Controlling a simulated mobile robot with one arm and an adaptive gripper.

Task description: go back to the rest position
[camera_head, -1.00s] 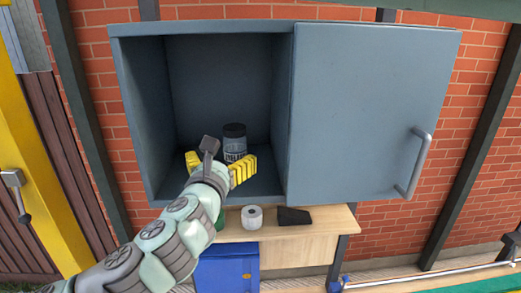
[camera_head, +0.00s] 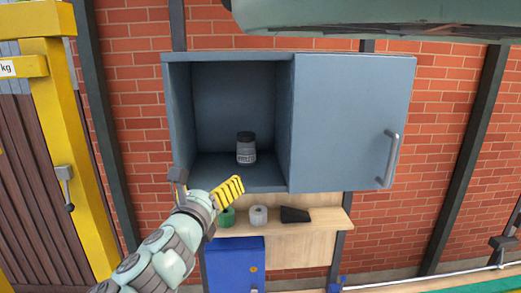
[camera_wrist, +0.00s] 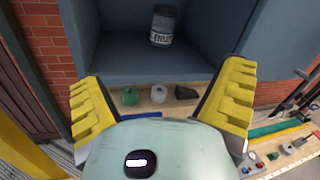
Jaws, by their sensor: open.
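My gripper (camera_wrist: 165,112) is open and empty, its yellow ridged fingers spread apart in the wrist view. In the head view my gripper (camera_head: 207,190) is in front of the lower left corner of the grey-blue wall cabinet (camera_head: 180,110), outside it; one yellow finger shows clearly. A jar (camera_head: 246,148) with a dark lid and grey label stands upright on the cabinet floor, apart from my gripper. The jar also shows in the wrist view (camera_wrist: 163,27), beyond the fingers.
The cabinet's sliding door (camera_head: 345,120) covers its right half. Below, a wooden shelf (camera_head: 330,220) holds a green roll (camera_head: 226,216), a white roll (camera_head: 258,215) and a black block (camera_head: 295,214). A blue box (camera_head: 232,265) is underneath. A yellow post (camera_head: 70,150) stands at left.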

